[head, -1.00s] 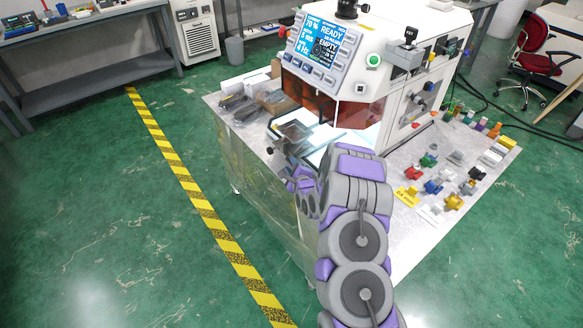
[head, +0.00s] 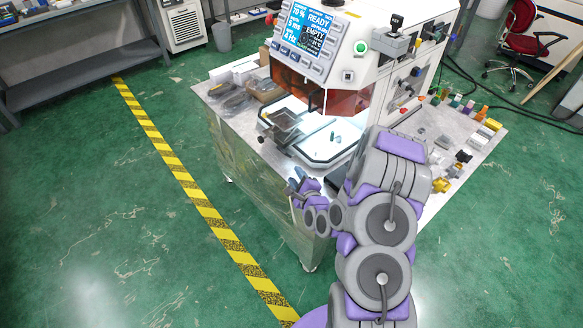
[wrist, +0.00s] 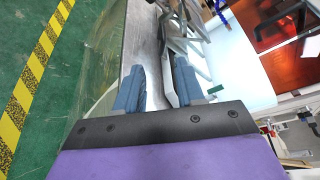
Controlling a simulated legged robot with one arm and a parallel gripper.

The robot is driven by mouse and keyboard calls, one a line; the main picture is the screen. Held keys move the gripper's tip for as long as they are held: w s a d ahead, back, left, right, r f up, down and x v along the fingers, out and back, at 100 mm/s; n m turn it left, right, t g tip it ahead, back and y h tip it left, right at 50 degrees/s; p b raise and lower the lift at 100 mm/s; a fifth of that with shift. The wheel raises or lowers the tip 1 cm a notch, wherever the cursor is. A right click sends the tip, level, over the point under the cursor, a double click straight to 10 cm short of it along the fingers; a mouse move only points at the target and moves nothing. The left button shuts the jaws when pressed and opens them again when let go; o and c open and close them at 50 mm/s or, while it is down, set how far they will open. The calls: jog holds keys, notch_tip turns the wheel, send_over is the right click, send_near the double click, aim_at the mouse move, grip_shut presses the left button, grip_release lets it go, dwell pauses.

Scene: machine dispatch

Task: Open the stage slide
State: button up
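The machine's stage area (head: 318,155) is a pale plate with a dark rim, jutting out under the orange shield. A grey metal tray-like frame (head: 285,119) with a dark knob (head: 262,139) sits at its left; I cannot tell which part is the slide. Metal frame parts (wrist: 188,40) also show ahead of the fingers in the wrist view. My gripper (head: 297,182) is near the table's front edge, on the near side of the stage. In the wrist view my gripper (wrist: 158,88) is open, its two blue-grey fingers apart with nothing held between them.
The white machine (head: 385,50) has a lit screen (head: 310,28) and orange shields (head: 345,102). Grey parts (head: 228,97) lie on the table's left. Coloured parts (head: 441,185) lie at right, partly behind my arm. A yellow-black floor stripe (head: 190,188) runs left; the green floor around it is clear.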

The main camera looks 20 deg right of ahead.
jog(key=shift+p+v, duration=1.25)
jog(key=shift+p, duration=0.05)
jog(key=s+a+r+n+g, duration=0.5)
jog(key=s+r+n+g, duration=0.5)
jog(key=n, duration=0.5)
jog(key=s+a+r+n+g, duration=0.1)
jog(key=s+r+n+g, duration=0.1)
jog(key=s+r, duration=0.3)
jog(key=s+a+r+n+g+b, duration=0.1)
jog(key=s+r+n, duration=0.3)
jog(key=s, duration=1)
jog(key=s+a+r+n+g, duration=0.3)
jog(key=s+r, duration=0.3)
jog(key=s, duration=0.4)
jog(key=shift+r+g, duration=0.4)
jog(key=shift+g, duration=0.2)
